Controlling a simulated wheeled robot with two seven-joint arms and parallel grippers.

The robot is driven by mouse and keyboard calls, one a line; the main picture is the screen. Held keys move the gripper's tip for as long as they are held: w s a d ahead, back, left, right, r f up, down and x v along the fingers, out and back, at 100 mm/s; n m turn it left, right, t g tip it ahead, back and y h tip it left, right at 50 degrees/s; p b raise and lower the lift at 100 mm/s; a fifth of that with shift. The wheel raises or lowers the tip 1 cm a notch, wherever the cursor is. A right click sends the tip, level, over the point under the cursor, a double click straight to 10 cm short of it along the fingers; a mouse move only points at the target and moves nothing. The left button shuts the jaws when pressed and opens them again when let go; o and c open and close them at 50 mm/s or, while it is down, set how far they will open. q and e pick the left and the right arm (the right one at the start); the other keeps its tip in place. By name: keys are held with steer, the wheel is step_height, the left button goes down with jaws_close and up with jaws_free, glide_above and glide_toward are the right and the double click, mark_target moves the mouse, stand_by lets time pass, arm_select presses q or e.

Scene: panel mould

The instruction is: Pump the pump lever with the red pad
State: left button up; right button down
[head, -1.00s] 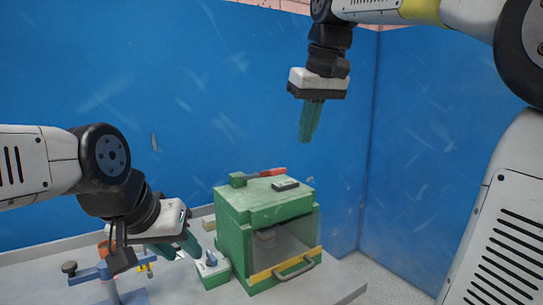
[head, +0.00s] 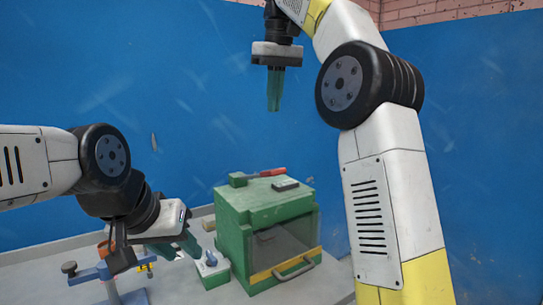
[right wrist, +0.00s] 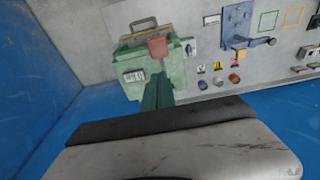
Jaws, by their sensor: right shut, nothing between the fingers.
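The pump lever with the red pad (head: 273,172) appears to lie on top of the green box (head: 232,210), with a green block at its left end. In the right wrist view the red pad (right wrist: 157,46) shows just beyond my fingertips, and the fingers hide what lies below it. My right gripper (head: 274,104) is shut and empty, pointing down high above the box, clear of the lever. Its fingers also show in the right wrist view (right wrist: 157,92). My left gripper (head: 190,243) is low at the left, beside a small green box; its finger gap is unclear.
The green box has a clear front and a grey handle (head: 293,269). A blue stand (head: 104,273) is further left. Blue walls stand behind.

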steer(key=f, duration=0.6)
steer(key=w+f, duration=0.1)
steer(key=f, duration=0.2)
steer(key=shift+a+f, duration=0.15)
steer(key=shift+a, duration=0.1)
steer(key=f, duration=0.3)
steer(key=shift+s+d+f, duration=0.25)
steer(key=shift+s+f, duration=0.25)
steer(key=shift+f, duration=0.2)
